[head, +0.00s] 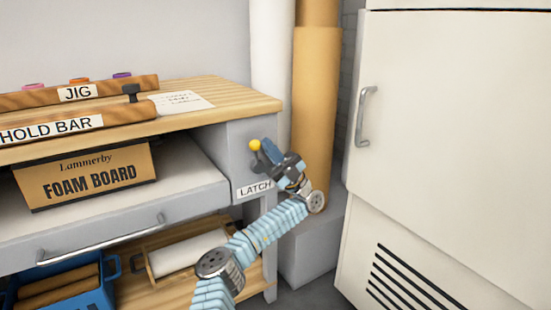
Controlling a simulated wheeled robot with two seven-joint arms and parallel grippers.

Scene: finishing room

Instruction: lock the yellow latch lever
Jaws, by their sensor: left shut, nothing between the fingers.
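The yellow latch lever shows its round yellow knob (255,145) on the grey end panel of the workbench, above a white label (255,189) reading LATCH. My left gripper (268,152) is shut and empty, close beside the knob on its right. I cannot tell whether the fingers touch the lever. The gripper hides the lever's arm and pivot. My right gripper is not in view.
The wooden bench top (225,100) carries a HOLD BAR (110,121), a JIG bar (125,87) and a paper (181,102). A FOAM BOARD box (88,176) sits below. Tall rolls (315,100) and a white cabinet (450,130) stand to the right.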

